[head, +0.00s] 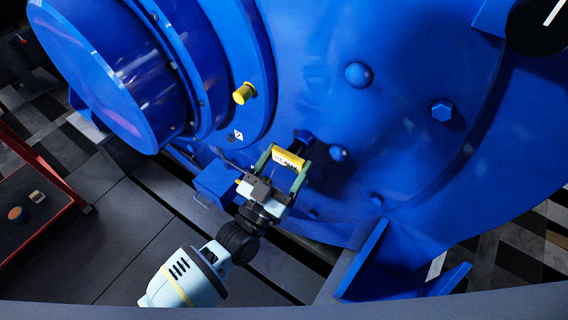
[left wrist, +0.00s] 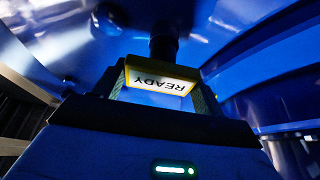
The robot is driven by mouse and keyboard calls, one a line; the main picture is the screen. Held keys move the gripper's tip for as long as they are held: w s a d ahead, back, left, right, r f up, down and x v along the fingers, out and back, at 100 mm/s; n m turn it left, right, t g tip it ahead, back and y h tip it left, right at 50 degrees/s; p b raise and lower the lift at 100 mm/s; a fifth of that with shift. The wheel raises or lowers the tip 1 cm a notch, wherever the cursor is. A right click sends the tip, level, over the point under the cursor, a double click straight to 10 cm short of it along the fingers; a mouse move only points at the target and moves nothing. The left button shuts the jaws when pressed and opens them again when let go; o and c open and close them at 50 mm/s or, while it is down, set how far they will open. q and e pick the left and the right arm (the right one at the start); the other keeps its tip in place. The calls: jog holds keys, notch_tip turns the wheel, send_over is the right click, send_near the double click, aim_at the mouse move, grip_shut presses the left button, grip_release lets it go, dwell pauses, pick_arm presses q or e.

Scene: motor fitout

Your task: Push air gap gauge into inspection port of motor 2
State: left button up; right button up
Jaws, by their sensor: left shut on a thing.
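The air gap gauge (head: 288,159) is a yellow-edged block with a white label. In the left wrist view the gauge (left wrist: 160,84) reads READY upside down. My left gripper (head: 283,168) is shut on it, with a greenish finger on each side. A dark round stub, apparently the inspection port (head: 305,136), shows just beyond the gauge on the big blue motor (head: 410,110); it also shows in the left wrist view (left wrist: 163,46). The gauge lines up closely with the stub. I cannot tell whether its far end is inside. My right gripper is not in view.
A yellow cap (head: 243,93) sits on the motor's end flange. Blue bolt heads (head: 441,110) stand out from the casing. A blue box (head: 217,183) is just left of my gripper. A red-framed cart (head: 62,186) with small round items stands at far left.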

pick_arm(q)
jog(key=shift+w+d, duration=0.2)
jog(key=shift+w, duration=0.05)
jog(key=o, duration=1.1)
jog(key=shift+s+a+f, duration=0.1)
jog(key=shift+b+v, duration=0.55)
jog(key=shift+v, duration=3.15)
jog(key=shift+s, duration=0.1)
